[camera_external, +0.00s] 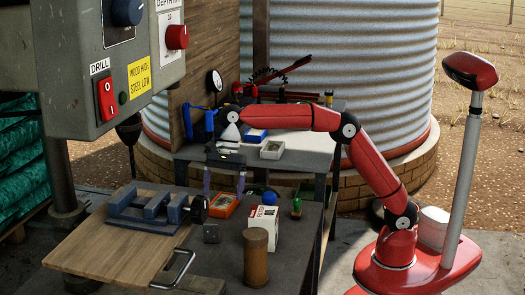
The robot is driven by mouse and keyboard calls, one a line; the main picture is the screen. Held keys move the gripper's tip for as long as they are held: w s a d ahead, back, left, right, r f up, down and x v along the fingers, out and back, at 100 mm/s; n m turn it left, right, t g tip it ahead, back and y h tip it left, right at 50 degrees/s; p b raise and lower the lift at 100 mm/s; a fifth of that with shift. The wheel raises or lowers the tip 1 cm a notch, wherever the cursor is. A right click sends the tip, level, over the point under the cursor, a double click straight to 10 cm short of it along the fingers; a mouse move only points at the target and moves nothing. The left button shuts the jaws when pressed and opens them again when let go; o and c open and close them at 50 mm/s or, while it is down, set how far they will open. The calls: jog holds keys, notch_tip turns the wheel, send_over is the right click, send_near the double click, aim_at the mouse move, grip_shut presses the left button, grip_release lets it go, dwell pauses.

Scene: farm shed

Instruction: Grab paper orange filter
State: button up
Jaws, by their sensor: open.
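The orange paper filter (223,206) looks like a flat rectangular piece with an orange rim and a paler middle. It lies on the dark workbench top, left of a white and red box. My gripper (224,188) points down over the filter, with its two fingers spread apart and nothing seen between them. The fingertips show at the filter's far end; whether they touch it or how high they are above it, I cannot tell.
A white and red box (262,228), a brown cylinder (256,258), a blue ball (270,198) and a small green item (297,207) stand close on the right. A blue vise-like fixture (150,208) is on the left. A back table (305,155) holds a pale tray (272,150).

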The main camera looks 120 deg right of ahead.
aim_at(222, 202)
jog(key=shift+x, duration=1.85)
jog(key=shift+s+f, duration=0.2)
jog(key=c, duration=1.1)
